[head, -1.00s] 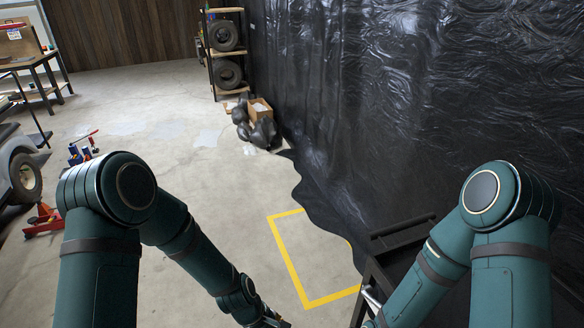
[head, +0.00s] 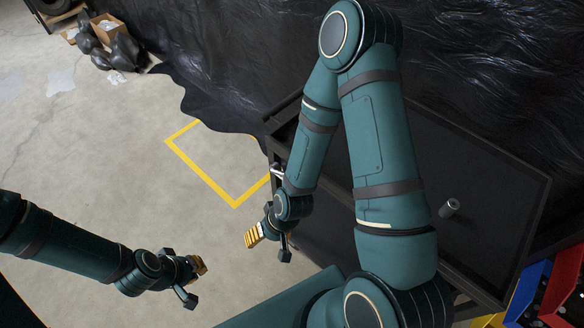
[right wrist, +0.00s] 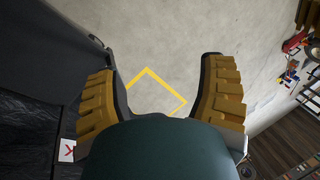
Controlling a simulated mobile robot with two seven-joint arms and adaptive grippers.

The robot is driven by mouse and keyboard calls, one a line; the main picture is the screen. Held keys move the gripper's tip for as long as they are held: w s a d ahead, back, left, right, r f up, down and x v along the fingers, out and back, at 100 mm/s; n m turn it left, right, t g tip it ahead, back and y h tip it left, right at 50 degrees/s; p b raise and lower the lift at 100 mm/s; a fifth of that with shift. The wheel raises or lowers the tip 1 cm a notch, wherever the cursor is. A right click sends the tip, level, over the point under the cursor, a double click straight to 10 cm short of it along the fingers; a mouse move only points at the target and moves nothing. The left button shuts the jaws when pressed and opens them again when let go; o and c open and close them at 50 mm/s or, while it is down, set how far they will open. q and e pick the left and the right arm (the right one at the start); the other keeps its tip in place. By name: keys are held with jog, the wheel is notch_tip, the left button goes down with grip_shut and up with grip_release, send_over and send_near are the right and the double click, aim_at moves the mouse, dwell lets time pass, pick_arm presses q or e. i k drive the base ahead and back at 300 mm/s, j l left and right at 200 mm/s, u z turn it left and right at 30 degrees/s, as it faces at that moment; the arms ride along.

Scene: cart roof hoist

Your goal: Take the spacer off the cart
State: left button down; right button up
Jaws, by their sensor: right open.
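The black cart (head: 490,175) stands on the right in the head view, partly hidden by my right arm. A small grey cylinder (head: 449,208), which looks like the spacer, rests on the cart's top, just right of my right forearm. My right gripper (head: 266,236) is past the cart's left edge, above the floor and well apart from the cylinder. In the right wrist view, its yellow-padded fingers (right wrist: 160,92) are spread with nothing between them. My left gripper (head: 196,277) is over the floor at lower left; its finger gap cannot be made out.
Blue and red bins (head: 530,292) sit at the lower right beside the cart. A yellow floor marking (head: 200,181) lies left of the cart. Black sheeting (head: 235,60) hangs behind it.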

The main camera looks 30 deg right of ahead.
aim_at(451, 206)
jog(key=z, duration=0.5)
jog(key=k+j+z, duration=0.1)
jog(key=z, duration=0.85)
jog(key=k+z, duration=0.1)
jog(key=z, duration=0.35)
jog(key=k+z, duration=0.1)
jog(key=z, duration=0.4)
